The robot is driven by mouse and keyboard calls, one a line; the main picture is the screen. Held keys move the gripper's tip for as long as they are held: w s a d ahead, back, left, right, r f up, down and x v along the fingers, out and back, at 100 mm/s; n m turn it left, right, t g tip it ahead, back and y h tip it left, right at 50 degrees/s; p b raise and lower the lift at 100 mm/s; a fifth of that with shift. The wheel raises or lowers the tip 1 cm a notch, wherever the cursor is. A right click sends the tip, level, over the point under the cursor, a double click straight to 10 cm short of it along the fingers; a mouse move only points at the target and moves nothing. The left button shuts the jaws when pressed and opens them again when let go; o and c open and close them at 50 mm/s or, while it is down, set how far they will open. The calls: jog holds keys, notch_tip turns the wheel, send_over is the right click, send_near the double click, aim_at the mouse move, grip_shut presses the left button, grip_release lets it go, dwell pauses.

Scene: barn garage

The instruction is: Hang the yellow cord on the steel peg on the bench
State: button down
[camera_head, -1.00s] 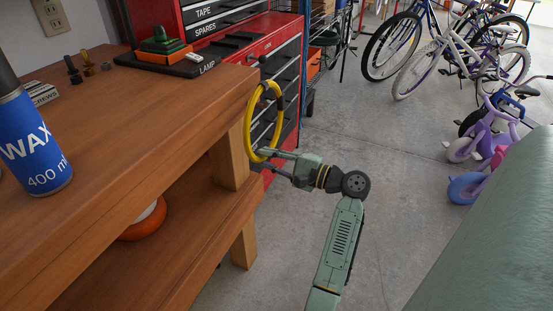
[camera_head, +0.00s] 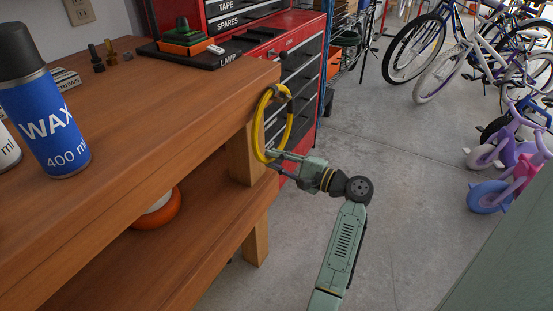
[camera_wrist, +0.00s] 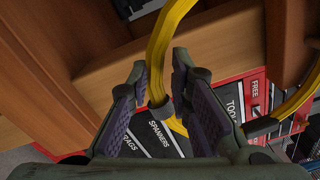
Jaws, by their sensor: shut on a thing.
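The yellow cord (camera_head: 258,125) is a coiled ring with a dark band near its top. It hangs upright beside the bench's (camera_head: 165,110) right-hand corner. My gripper (camera_head: 272,160) is shut on the cord's lower part. In the wrist view, the cord (camera_wrist: 170,28) passes between the two fingers (camera_wrist: 162,80), with a dark band or knob just below it. I cannot tell whether the cord touches the bench.
A blue wax can (camera_head: 48,125) stands on the bench at left. Small bolts (camera_head: 110,52) and a black lamp tray (camera_head: 190,58) sit farther back. A red drawer cabinet (camera_head: 305,50) stands behind the bench end. Bicycles (camera_head: 440,60) stand beyond open floor at right.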

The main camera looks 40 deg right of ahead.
jog(key=shift+r, duration=0.1)
dwell(0.3)
jog(key=c, duration=1.7)
grip_release()
jog(key=o, duration=0.3)
jog(key=shift+s, duration=0.1)
jog(key=v, duration=1.2)
